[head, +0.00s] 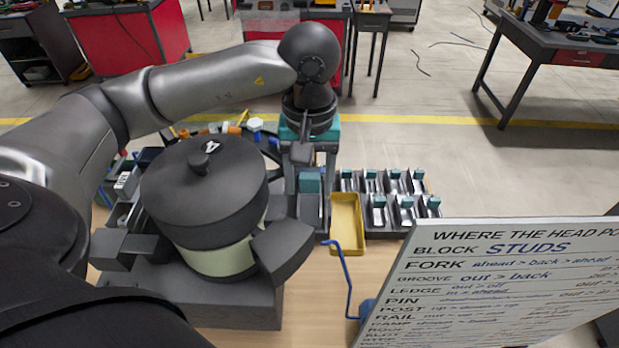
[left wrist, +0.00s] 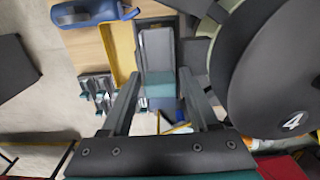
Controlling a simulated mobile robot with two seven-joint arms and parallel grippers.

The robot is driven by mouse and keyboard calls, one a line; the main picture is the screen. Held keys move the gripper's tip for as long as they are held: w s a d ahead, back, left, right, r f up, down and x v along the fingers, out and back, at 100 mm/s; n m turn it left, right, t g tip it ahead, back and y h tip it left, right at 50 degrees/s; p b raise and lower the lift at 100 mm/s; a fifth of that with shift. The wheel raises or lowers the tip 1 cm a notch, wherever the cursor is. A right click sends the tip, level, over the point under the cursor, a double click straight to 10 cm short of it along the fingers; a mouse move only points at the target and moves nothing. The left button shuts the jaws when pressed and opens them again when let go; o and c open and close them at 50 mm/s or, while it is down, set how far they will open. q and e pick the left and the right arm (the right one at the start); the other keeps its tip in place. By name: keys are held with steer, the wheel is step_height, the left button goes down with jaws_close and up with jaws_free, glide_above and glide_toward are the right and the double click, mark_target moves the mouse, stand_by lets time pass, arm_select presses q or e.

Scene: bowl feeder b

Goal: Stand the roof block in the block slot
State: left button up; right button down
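My left gripper (head: 304,165) points down behind a dark fixture with a teal part (head: 309,182), just right of the big round drum. In the left wrist view its two fingers (left wrist: 160,76) stand apart. The grey and teal fixture (left wrist: 157,50) shows beyond and between them. I see nothing clearly held, and cannot tell whether the fingers touch the teal part. I cannot make out for sure which piece is the roof block or which opening is the block slot. My right gripper is not in view.
The dark-lidded drum (head: 205,190) stands close on the left. A yellow tray (head: 346,250) and a rack of teal-and-grey holders (head: 400,230) lie right of the fixture. A blue crank handle (head: 348,285) and a lettered board (head: 490,290) stand at the front right. Loose coloured pieces lie behind the drum.

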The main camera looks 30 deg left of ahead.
mark_target(309, 177)
arm_select(q)
steer(key=shift+o, duration=1.2)
step_height(309, 177, up, 12)
steer(key=shift+r, duration=0.2)
